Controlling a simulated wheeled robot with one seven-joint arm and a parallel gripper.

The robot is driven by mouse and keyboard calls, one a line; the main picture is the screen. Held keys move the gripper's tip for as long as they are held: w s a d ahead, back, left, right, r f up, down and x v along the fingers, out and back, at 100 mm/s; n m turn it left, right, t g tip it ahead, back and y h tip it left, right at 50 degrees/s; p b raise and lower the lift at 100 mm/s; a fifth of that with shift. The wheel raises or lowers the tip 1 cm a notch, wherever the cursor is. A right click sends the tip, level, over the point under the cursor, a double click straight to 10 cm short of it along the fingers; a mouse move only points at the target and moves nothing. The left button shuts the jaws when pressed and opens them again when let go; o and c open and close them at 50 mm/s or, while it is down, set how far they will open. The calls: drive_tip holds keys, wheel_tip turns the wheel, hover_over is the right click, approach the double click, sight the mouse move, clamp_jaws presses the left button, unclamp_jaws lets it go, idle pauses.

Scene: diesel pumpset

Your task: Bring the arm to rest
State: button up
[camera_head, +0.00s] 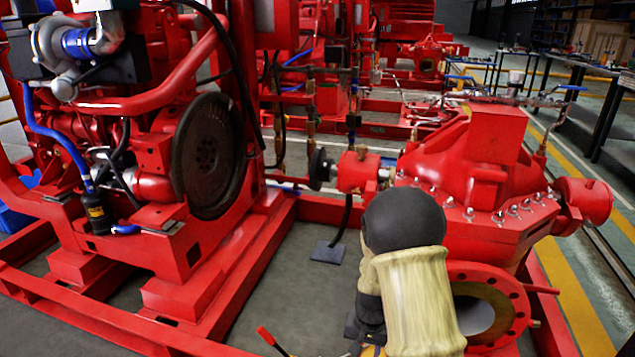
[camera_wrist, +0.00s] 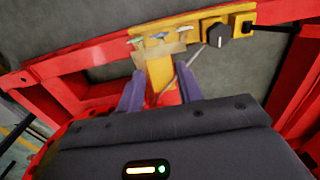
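My arm shows at the lower middle of the head view, with a dark round joint and a pale sleeve in front of the red pump (camera_head: 480,165). My gripper (camera_wrist: 161,82) shows in the wrist view, its two grey-purple fingers apart with nothing visibly clamped between them. A yellow panel (camera_wrist: 195,33) on a red beam lies ahead of the fingertips. Its yellow upright part (camera_wrist: 160,70) shows in the gap between the fingers; I cannot tell how far away it is. In the head view my fingers are not clearly visible.
The panel carries small levers and a black knob (camera_wrist: 216,35). A red engine (camera_head: 150,130) with a dark flywheel (camera_head: 207,155) stands left on a red base frame (camera_head: 235,290). A red-handled lever (camera_head: 268,337) is at the bottom edge. Grey floor shows inside the frame; benches stand far right.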

drive_tip(key=s+r+n+t+p, duration=0.1)
drive_tip(key=s+r+p, duration=0.35)
drive_tip(key=r, duration=0.45)
drive_tip(key=s+d+r+n+t+p, duration=0.1)
drive_tip(key=s+r+p, duration=0.3)
drive_tip(key=r, duration=0.5)
drive_tip(key=s+r+n+p, duration=0.2)
drive_tip(key=s+r, duration=0.3)
drive_tip(key=r, duration=0.4)
wheel_tip(320, 180, up, 38)
drive_tip(key=p, duration=3.8)
drive_tip(key=shift+s+d, duration=0.2)
drive_tip(key=shift+d, duration=0.1)
